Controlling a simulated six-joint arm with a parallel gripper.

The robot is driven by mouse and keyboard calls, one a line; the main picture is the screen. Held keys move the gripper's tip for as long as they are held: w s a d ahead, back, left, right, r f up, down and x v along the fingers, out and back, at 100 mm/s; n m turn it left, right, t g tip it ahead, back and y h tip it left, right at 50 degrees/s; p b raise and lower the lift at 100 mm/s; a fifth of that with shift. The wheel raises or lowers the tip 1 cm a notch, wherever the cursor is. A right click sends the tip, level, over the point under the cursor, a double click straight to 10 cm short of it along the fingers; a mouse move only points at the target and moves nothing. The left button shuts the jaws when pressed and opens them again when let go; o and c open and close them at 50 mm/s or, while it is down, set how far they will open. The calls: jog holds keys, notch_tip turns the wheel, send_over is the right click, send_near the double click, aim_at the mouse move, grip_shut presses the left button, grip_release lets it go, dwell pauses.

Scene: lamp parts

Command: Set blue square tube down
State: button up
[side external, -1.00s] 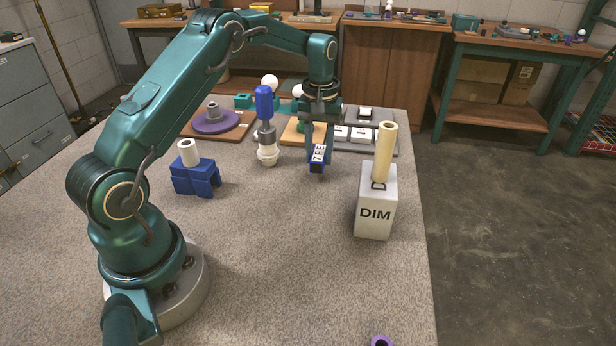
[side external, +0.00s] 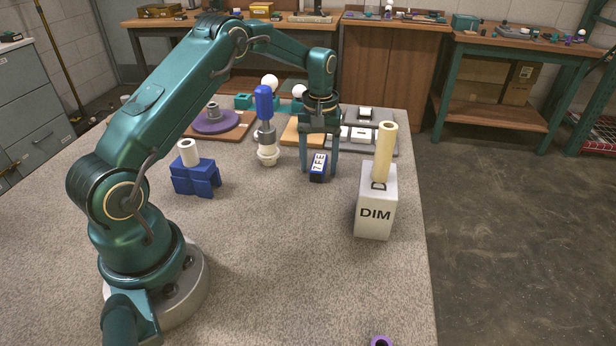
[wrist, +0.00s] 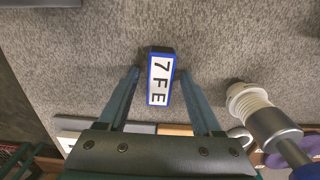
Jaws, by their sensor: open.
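The blue square tube (side external: 318,168), with a white label reading 7FE, lies on the grey speckled table between my gripper's fingers. In the wrist view the tube (wrist: 160,78) sits between the two fingers with a gap on each side. My gripper (side external: 319,172) is open and points down, its fingertips low at the table on either side of the tube. In the wrist view my gripper (wrist: 162,72) shows both fingers spread and apart from the tube.
A white DIM block (side external: 376,205) holding a cream tube (side external: 384,152) stands to the right. A blue-handled tool in a white socket (side external: 267,152) stands close on the left. A blue stand (side external: 195,180) is further left.

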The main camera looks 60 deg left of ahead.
aim_at(319, 162)
jog(key=s+d+r+m+t, duration=0.1)
jog(key=d+r, duration=0.1)
jog(key=r, duration=0.7)
jog(key=s+d+r+m, duration=0.1)
jog(key=d+r, duration=0.1)
jog(key=r, duration=0.6)
jog(key=s+d+f+m+t, duration=0.1)
jog(key=s+d+m+t, duration=0.1)
jog(key=s+d, duration=0.3)
jog(key=s+d+m+t, duration=0.2)
jog(key=s+d+m, duration=0.3)
jog(key=s, duration=0.9)
jog(key=shift+f+t, duration=0.3)
jog(key=shift+f, duration=0.05)
